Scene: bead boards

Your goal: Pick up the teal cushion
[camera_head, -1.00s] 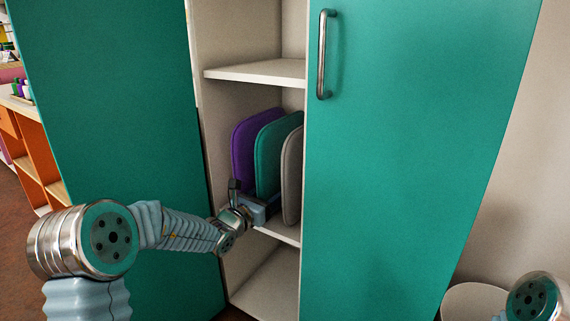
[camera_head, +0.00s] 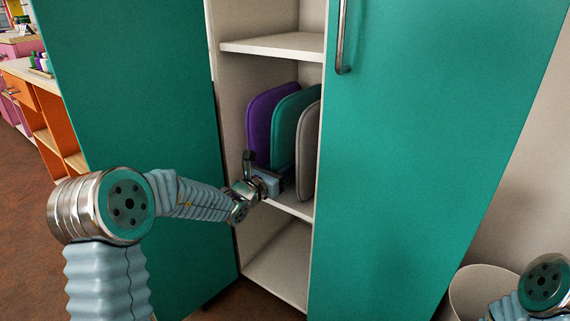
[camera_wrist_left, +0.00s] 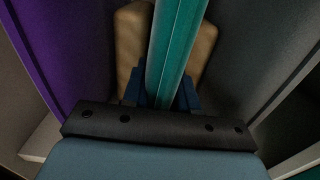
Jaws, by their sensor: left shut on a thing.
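The teal cushion (camera_head: 292,122) stands upright on a cabinet shelf, between a purple cushion and a grey one. In the left wrist view the teal cushion (camera_wrist_left: 176,45) runs edge-on between my two tan finger pads. My left gripper (camera_head: 279,177) reaches into the cabinet from the left, low at the cushion's front edge. It is shut on the teal cushion, and the left wrist view shows the gripper (camera_wrist_left: 165,70) with a pad on each side. In the head view the fingertips are partly hidden. My right arm shows only at the lower right corner, with its gripper out of view.
The purple cushion (camera_head: 262,125) stands close on the left and the grey cushion (camera_head: 308,150) close on the right. A shelf board (camera_head: 275,46) lies above. Open teal cabinet doors (camera_head: 130,110) flank the opening. A white bin (camera_head: 480,290) stands at lower right.

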